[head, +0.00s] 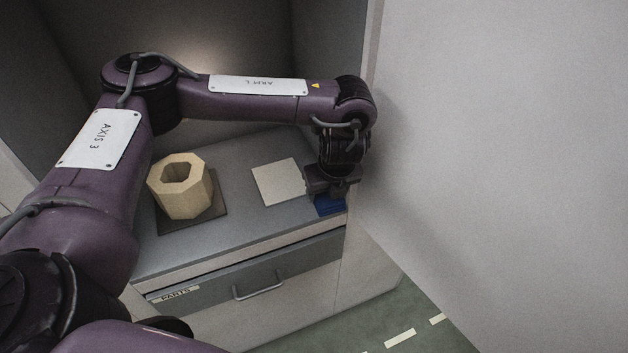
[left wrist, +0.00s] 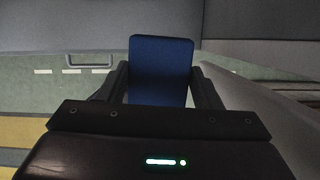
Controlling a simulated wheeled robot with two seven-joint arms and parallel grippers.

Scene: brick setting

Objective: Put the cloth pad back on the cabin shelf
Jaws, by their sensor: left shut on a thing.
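The cloth pad (left wrist: 160,70) is dark blue and sits between the two fingers of my left gripper (left wrist: 162,88) in the left wrist view. In the head view my left gripper (head: 330,196) points down at the right end of the grey shelf (head: 235,236), close to the side wall. The blue pad (head: 329,207) shows just under its fingers there. The gripper is shut on the pad. I cannot tell whether the pad touches the shelf. My right gripper is not in view.
A beige hollow block (head: 182,190) stands on a dark square mat (head: 216,208) on the shelf. A pale square (head: 279,182) lies left of my left gripper. Below is a drawer (head: 215,277) labelled PARTS with a handle (head: 259,290). A large grey panel (head: 500,150) fills the right.

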